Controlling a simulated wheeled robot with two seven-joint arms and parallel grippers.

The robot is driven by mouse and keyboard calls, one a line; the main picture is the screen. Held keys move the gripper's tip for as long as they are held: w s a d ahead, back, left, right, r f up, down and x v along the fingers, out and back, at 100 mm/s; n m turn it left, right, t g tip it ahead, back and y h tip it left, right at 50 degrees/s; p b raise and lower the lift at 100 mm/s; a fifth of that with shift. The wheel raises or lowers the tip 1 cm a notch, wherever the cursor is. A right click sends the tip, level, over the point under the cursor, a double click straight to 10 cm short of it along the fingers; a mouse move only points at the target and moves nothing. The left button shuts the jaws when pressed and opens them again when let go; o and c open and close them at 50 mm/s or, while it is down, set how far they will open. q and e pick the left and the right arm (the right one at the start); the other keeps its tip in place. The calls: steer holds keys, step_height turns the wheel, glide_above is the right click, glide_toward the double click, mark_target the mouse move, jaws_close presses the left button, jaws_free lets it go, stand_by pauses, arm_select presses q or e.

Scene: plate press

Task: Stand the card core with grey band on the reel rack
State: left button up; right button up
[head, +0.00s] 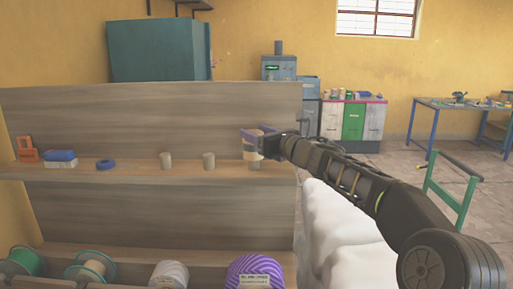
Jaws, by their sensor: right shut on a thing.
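My right gripper (253,144) reaches in from the right and is shut on a small tan card core (250,145) near the right end of the reel rack (120,173). A tan stub (255,164) shows directly below the fingers on the shelf. I cannot tell whether it is a separate peg or the core's lower part, or whether the core touches the shelf. The fingers cover much of the core, and a grey band cannot be made out. My left gripper is not in view.
Two tan stubs (166,160) (209,160) stand left on the same shelf, with a blue ring (105,164), a blue-and-white box (61,159) and an orange item (27,150). Several spools, one purple (254,270), line the lower shelf. A white lumpy surface (342,235) lies right.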

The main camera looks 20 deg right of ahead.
step_height(320, 180, down, 4)
steer(key=shift+r+b, duration=0.1)
steer(key=shift+b, duration=0.6)
steer(key=o, duration=1.4)
steer(key=shift+c, duration=0.2)
steer(key=shift+s+d, duration=0.15)
steer(key=shift+s, duration=0.4)
steer(key=b+v, duration=0.3)
steer(key=v, duration=0.8)
